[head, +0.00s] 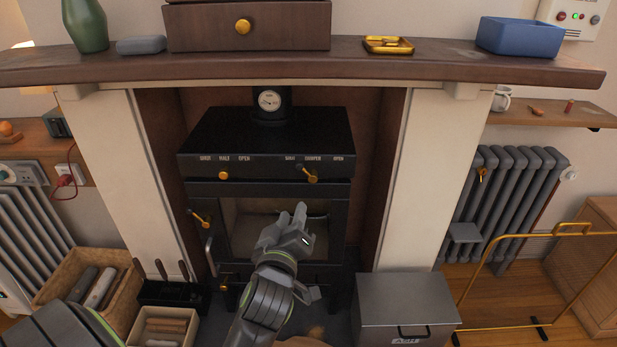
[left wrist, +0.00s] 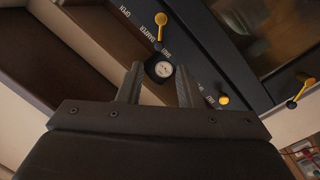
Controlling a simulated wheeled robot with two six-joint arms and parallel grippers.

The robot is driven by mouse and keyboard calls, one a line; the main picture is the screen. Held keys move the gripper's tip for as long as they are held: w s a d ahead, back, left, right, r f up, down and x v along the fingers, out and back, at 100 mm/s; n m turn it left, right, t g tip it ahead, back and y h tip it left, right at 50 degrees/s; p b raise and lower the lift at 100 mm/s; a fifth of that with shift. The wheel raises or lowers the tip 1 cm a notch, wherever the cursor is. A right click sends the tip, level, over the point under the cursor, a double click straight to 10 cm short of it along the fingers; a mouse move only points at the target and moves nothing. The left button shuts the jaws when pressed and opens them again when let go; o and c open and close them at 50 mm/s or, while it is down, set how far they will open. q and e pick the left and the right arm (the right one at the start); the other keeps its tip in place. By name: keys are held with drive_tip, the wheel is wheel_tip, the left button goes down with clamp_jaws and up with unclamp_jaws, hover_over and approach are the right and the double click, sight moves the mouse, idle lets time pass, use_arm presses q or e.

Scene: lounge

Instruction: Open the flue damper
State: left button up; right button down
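The damper lever (head: 311,177), with a gold knob, is on the black stove's front, below the words SHUT, DAMPER and OPEN. It also shows at the top of the left wrist view (left wrist: 160,19). I cannot tell its exact setting. My left gripper (head: 301,214) is in front of the stove (head: 265,135), below the lever in the head view. In the left wrist view its two fingers stand apart with nothing between them. The lever is beyond the fingertips, apparently untouched. My right gripper is not in view.
Another gold knob (head: 223,175) is left of the lever, and a gold-tipped handle (head: 201,218) is farther left. A round gauge (head: 269,100) is on the flue pipe. The mantel shelf (head: 390,63) overhangs above. An ash box (head: 405,305) stands at right.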

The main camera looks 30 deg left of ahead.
sight(305, 173)
use_arm(q)
drive_tip(key=x, duration=1.5)
drive_tip(key=shift+w+a, duration=0.15)
drive_tip(key=shift+c, duration=0.4)
clamp_jaws()
